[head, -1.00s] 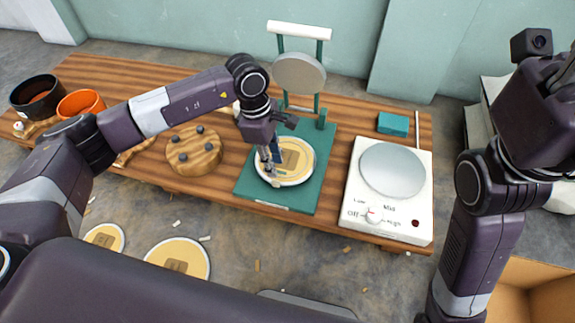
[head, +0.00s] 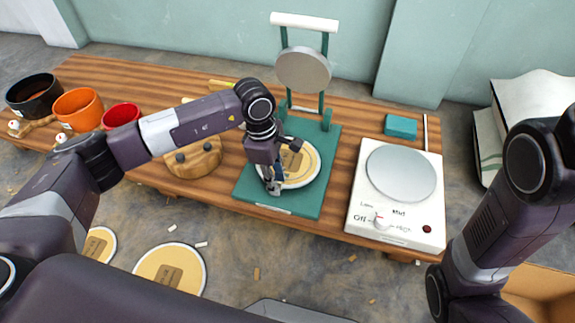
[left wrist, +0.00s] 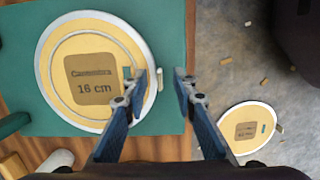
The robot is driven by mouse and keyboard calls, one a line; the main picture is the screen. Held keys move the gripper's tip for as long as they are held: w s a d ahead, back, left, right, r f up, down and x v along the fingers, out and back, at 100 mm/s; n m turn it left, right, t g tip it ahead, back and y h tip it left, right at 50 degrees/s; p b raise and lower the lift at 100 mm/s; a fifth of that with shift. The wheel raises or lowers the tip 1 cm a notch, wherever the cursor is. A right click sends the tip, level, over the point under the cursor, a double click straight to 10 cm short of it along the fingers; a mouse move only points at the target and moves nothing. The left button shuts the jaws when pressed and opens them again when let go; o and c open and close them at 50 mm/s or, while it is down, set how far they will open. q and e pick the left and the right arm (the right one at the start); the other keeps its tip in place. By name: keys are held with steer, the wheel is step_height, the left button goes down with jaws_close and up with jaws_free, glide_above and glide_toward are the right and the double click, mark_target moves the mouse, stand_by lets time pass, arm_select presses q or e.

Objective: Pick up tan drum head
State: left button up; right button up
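The tan drum head (head: 305,165) is a round disc with a pale rim and a brown label. It lies flat on the teal press base (head: 318,205). In the left wrist view the drum head (left wrist: 75,45) fills the left side, and its label reads 16 cm. My left gripper (head: 273,188) is at the drum head's near left edge. In the left wrist view the left gripper (left wrist: 164,84) is open. One finger overlaps the drum head's rim and the other is beyond it, over the teal edge; contact is unclear. My right gripper is out of view.
The press's round plate (head: 303,70) hangs behind the drum head. A white hot plate (head: 385,235) stands to the right, with a teal block (head: 401,127) behind it. Black, orange and red drum shells (head: 76,108) stand at the left. More drum heads (head: 150,262) lie on the floor.

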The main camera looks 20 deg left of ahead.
arm_select(q)
jaws_close()
stand_by(0.5)
